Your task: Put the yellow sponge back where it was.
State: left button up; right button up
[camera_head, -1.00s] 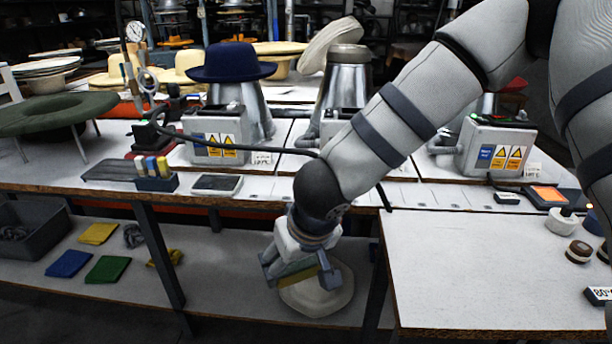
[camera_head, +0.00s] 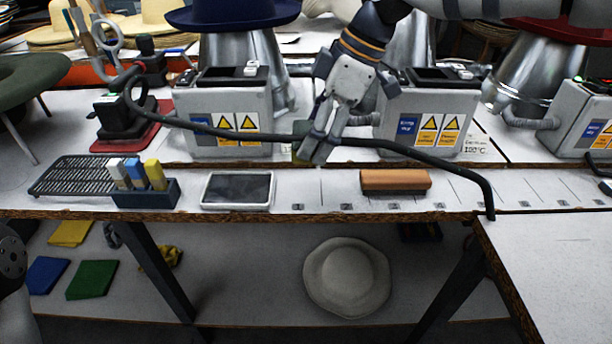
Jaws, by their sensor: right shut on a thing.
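My right gripper (camera_head: 315,148) is over the back part of the bench, between two grey control boxes. It is shut on a small olive-yellow thing (camera_head: 299,141), which looks like the yellow sponge; the fingers hide most of it. A black cable passes at the same spot in the picture; I cannot tell whether it touches the gripper. A dark blue holder (camera_head: 146,193) stands on the bench at left with upright white, blue and yellow pieces (camera_head: 155,174) in it. My left gripper is not in view.
A black-screened tablet (camera_head: 237,189) and an orange-brown block (camera_head: 395,182) lie on the front strip of the bench (camera_head: 315,190), with free room between them. A cream hat (camera_head: 347,277) and folded yellow, blue and green cloths (camera_head: 92,279) lie on the lower shelf.

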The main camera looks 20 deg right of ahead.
aim_at(306, 190)
jog(key=f, duration=0.8)
jog(key=shift+s+f, duration=0.25)
jog(key=shift+f, duration=0.15)
jog(key=shift+f, duration=0.1)
jog(key=o, duration=1)
jog(key=shift+o, duration=0.2)
jog(key=shift+r, duration=0.25)
jog(key=v, duration=1.1)
jog(key=shift+d+r+p, duration=0.25)
jog(key=shift+r+p, duration=0.05)
jog(key=shift+p, duration=0.05)
